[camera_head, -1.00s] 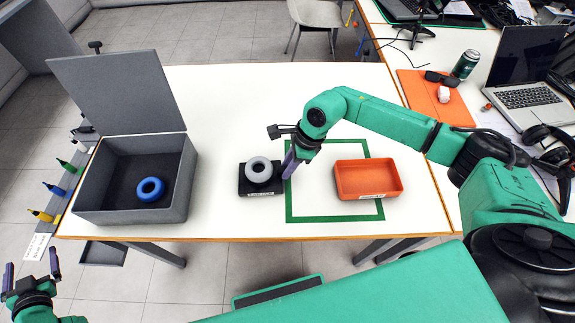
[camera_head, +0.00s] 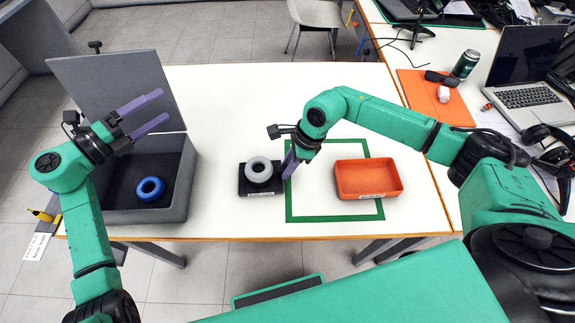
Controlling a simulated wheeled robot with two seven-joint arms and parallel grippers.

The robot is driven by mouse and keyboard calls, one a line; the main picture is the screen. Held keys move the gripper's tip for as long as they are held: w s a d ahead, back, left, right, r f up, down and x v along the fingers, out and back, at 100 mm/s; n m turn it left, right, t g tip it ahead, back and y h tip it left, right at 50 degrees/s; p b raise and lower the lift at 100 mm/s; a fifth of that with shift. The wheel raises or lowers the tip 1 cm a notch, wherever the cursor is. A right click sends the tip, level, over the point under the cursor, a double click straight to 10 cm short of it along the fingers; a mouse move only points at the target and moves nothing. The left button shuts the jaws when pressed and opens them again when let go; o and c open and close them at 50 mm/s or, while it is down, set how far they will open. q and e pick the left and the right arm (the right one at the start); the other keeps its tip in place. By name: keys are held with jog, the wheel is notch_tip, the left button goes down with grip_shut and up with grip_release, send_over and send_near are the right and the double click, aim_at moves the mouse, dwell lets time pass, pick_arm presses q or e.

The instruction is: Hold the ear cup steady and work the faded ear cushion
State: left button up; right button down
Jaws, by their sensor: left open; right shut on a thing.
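A pale grey ring-shaped cushion (camera_head: 259,171) lies on top of a black ear cup block (camera_head: 259,190) near the middle of the table. My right gripper (camera_head: 287,165) is at the block's right side, shut on it. Its fingers hide part of the block's right edge. A blue ring cushion (camera_head: 150,189) lies in the grey box (camera_head: 179,184) at the left. My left gripper (camera_head: 152,113) is open and empty above the box's back part, its purple fingers pointing right in front of the raised lid.
The grey lid (camera_head: 100,78) stands upright behind the box. The white table (camera_head: 240,110) behind the cup is clear. A laptop (camera_head: 529,90) is at the far right.

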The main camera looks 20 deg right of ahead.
pick_arm(q)
jog(key=s+d+m+g, duration=0.4)
jog(key=d+m+g, duration=0.2)
jog(key=d+m, duration=0.35)
jog(key=m+g+y, duration=0.4)
jog(key=m+g, duration=0.1)
jog(key=m, duration=0.5)
send_over(256, 167)
jog(key=a, duration=0.2)
notch_tip(256, 167, down, 2)
pick_arm(e)
jog(key=shift+d, duration=0.1)
pick_arm(q)
jog(key=f+y, duration=0.3)
jog(key=f+t+y, duration=0.1)
jog(key=f+y, duration=0.2)
jog(key=f, duration=0.1)
jog(key=shift+s+a, duration=0.1)
jog(key=shift+s, duration=0.1)
jog(key=shift+f, duration=0.35)
jog(key=shift+x, duration=2.25)
jog(key=c, duration=1.3)
